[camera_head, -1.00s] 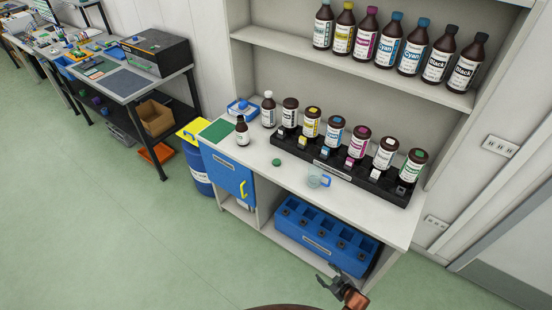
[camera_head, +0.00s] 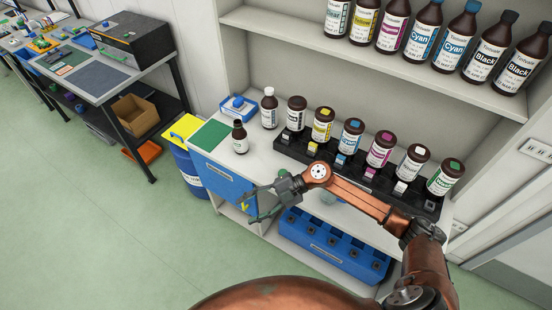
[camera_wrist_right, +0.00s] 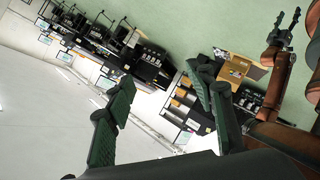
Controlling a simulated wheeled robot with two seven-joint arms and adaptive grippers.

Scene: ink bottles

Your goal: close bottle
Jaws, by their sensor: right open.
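A small brown bottle (camera_head: 239,138) with a white label stands upright on the white worktop, beside a green mat. My right gripper (camera_head: 252,205) is open and empty, in front of the worktop's front edge and below the bottle in the head view. Its two dark green fingers stand wide apart in the right wrist view (camera_wrist_right: 160,85), with nothing between them.
A black rack (camera_head: 292,150) with several labelled bottles lines the back of the worktop. A white-capped bottle (camera_head: 269,108) and a blue tray (camera_head: 238,107) stand behind the small bottle. A green mat (camera_head: 210,136) lies at left. A clear beaker (camera_head: 328,198) is partly hidden by my arm.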

